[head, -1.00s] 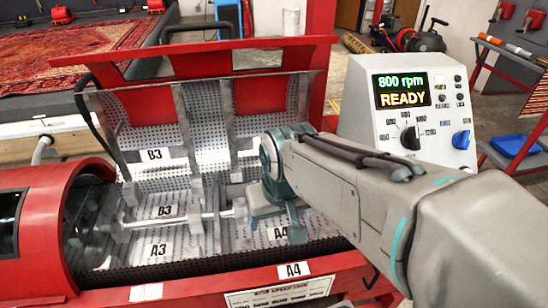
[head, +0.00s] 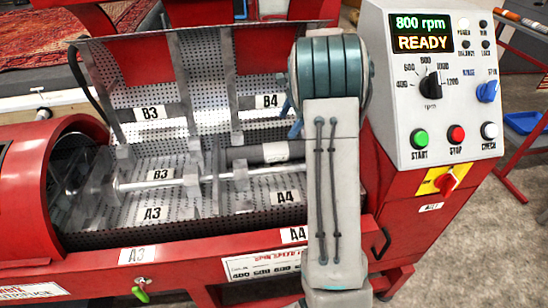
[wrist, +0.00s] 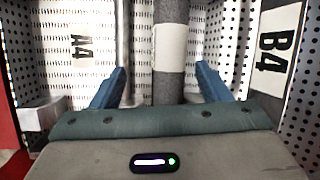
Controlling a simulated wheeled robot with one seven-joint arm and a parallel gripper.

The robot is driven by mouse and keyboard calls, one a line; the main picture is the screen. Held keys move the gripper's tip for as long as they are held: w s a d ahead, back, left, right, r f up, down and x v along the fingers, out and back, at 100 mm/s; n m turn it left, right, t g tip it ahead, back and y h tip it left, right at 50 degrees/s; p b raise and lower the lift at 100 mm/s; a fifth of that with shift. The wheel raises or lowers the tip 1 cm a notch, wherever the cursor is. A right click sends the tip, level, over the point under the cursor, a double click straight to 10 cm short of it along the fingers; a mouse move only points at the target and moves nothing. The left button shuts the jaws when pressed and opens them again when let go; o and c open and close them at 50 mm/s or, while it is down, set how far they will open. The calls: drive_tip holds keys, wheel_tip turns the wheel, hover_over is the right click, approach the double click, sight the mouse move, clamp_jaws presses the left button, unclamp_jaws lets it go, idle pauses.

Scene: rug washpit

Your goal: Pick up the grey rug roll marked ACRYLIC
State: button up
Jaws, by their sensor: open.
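A dark grey rug roll (head: 242,156) with a white label lies in the drum trough of the red machine, behind the metal rod, between the A4 and B4 plates. Its right end is hidden behind my arm in the head view. In the wrist view the roll (wrist: 168,90) runs away from me between my fingers, with a pale band around it. I cannot read any writing on the band. My gripper (wrist: 160,88) is open, its blue fingertips on either side of the roll. In the head view my arm mostly hides the gripper.
Perforated panels and upright metal dividers (head: 231,75) bound the bay. The metal rod (head: 150,182) runs along the trough. A control box (head: 432,90) reading 800 rpm READY stands close on the right. The red front rail (head: 190,248) lies before the trough.

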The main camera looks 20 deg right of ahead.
sight(278, 145)
drive_tip(key=shift+m, duration=0.7)
drive_tip(key=f, duration=0.1)
drive_tip(key=w+d+f, duration=0.2)
drive_tip(key=shift+f+b, duration=0.25)
drive_tip(key=shift+b, duration=0.05)
drive_tip(key=x, duration=0.7)
drive_tip(key=shift+w+a+b, duration=0.1)
drive_tip(key=shift+a+b, duration=0.05)
drive_tip(key=shift+b, duration=0.25)
drive_tip(key=shift+b+x, duration=0.4)
drive_tip(key=shift+x, duration=2.7)
drive_tip(key=shift+w, duration=0.1)
drive_tip(key=c, duration=1.1)
drive_tip(key=shift+r, duration=0.1)
drive_tip(key=shift+c, duration=0.2)
